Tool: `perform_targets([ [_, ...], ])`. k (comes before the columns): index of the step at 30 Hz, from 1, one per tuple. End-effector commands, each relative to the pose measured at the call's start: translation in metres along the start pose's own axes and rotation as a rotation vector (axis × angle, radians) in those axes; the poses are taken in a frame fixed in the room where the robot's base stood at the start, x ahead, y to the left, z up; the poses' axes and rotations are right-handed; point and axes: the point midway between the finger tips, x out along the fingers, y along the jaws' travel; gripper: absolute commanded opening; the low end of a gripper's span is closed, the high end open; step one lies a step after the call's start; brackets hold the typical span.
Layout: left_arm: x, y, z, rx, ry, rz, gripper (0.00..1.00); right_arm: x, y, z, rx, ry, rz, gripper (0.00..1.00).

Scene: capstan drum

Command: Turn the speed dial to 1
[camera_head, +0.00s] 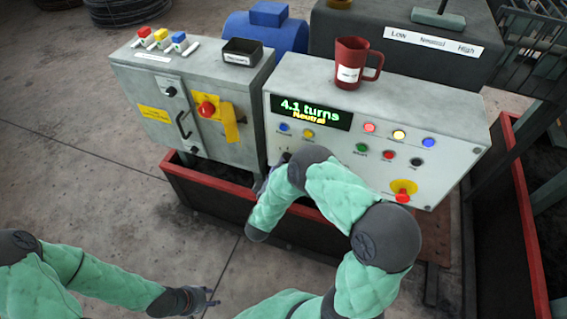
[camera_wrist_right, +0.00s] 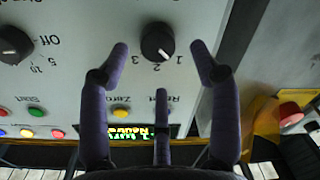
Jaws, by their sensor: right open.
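The speed dial (camera_wrist_right: 157,42) is a round black knob with marks 1, 2 and 3 in the right wrist view, where the panel appears upside down. Its white pointer line seems to lie between 2 and 1; the exact setting is hard to read. My right gripper (camera_wrist_right: 161,50) is open, with one fingertip on each side of the dial and a visible gap on both sides. In the head view my right arm hides the dial and most of that gripper. My left gripper (camera_head: 205,300) is low in the head view, away from the panel; its opening is unclear.
The grey control panel (camera_head: 463,150) has a display (camera_head: 310,112) reading "4.1 turns Neutral", several coloured buttons and a red stop button (camera_head: 403,197). A second black knob (camera_wrist_right: 14,42) marked Off, 5, 10 is beside the dial. A red mug (camera_head: 352,62) stands on top.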

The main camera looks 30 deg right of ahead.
Motion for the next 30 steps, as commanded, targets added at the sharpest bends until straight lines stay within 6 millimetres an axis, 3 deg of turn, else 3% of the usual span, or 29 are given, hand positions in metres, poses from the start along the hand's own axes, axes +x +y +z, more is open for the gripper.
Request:
perform_targets([
  [6,0.000,0.000,0.000,0.000,0.000,0.000,0.40,-0.045,-0.001,-0.002,0.001,0.006,-0.003,0.63],
  [12,0.000,0.000,0.000,0.000,0.000,0.000,0.40,-0.071,-0.001,-0.003,0.003,0.005,0.000,0.63],
  [30,0.000,0.000,0.000,0.000,0.000,0.000,0.40,-0.080,0.000,-0.002,0.002,0.004,0.003,0.63],
])
